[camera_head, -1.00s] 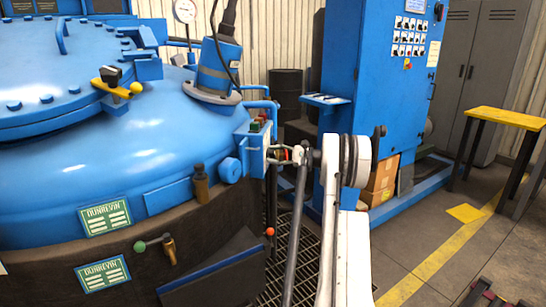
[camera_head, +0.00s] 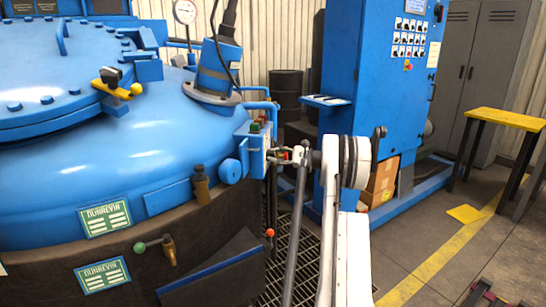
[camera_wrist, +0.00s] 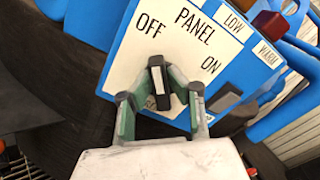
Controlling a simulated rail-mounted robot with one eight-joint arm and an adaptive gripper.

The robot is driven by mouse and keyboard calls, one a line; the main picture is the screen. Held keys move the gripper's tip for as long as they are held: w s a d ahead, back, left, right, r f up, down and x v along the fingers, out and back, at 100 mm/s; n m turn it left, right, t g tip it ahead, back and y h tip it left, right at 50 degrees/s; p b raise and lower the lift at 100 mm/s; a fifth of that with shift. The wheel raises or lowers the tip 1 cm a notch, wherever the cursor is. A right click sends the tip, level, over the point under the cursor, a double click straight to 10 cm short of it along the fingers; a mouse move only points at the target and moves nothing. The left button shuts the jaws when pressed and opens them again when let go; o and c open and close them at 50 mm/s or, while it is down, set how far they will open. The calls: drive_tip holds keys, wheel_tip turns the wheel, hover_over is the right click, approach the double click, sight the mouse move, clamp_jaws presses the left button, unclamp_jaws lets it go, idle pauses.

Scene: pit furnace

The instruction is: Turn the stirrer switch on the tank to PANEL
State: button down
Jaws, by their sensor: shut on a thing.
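The stirrer switch (camera_wrist: 157,82) is a black knob with a pale mark on a white plate labelled OFF, PANEL and ON. In the wrist view the knob points up the picture, closer to OFF than to PANEL. My gripper (camera_wrist: 160,100) has one green-padded finger on each side of the knob and is shut on it. In the head view my gripper (camera_head: 283,155) is at the right side of the blue switch box (camera_head: 256,152) on the tank (camera_head: 110,160). The switch itself is too small to make out there.
A blue control cabinet (camera_head: 375,80) stands behind my arm. A dark drum (camera_head: 286,93) is at the back, and a yellow-topped table (camera_head: 507,117) is at the right. A valve (camera_head: 201,184) sticks out of the tank's side.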

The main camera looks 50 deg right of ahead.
drive_tip(key=m, duration=0.3)
drive_tip(key=shift+d+m, duration=0.1)
drive_tip(key=shift+m, duration=0.3)
drive_tip(key=shift+w+d+r+m, duration=0.1)
drive_tip(key=shift+m, duration=1.9)
drive_tip(key=c, duration=1.7)
unclamp_jaws()
drive_tip(key=v, duration=1.2)
